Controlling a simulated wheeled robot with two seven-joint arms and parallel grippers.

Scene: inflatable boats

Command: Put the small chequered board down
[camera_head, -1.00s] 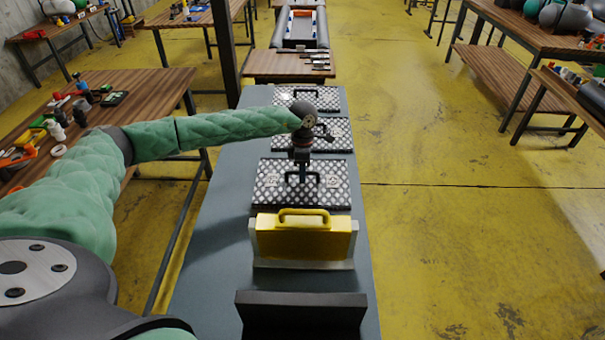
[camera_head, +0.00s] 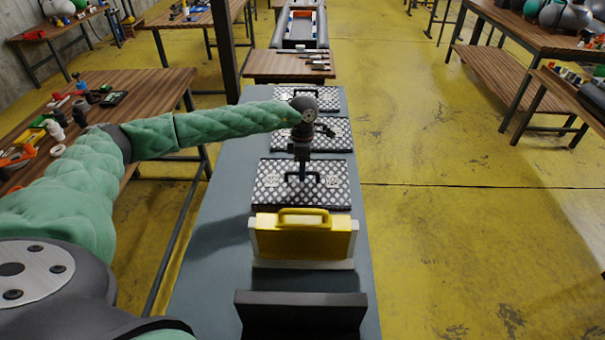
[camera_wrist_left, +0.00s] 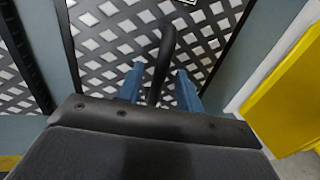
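The chequered board (camera_head: 268,196), black and white with a dark handle, lies on the grey-blue table (camera_head: 212,235), behind the yellow case-like piece. My left gripper (camera_head: 302,176) is above it at its handle. In the left wrist view the board (camera_wrist_left: 105,55) lies below, and the blue fingers of the gripper (camera_wrist_left: 158,88) stand apart on both sides of the dark handle (camera_wrist_left: 163,55). Gaps show between fingers and handle, so the gripper looks open around it. My right gripper is not in view.
A yellow piece with a handle (camera_head: 302,242) stands in a pale holder (camera_head: 345,263) just in front. A dark block (camera_head: 300,312) is nearer. Two more chequered boards (camera_head: 335,138) (camera_head: 325,98) lie farther back. The table's left strip is bare.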

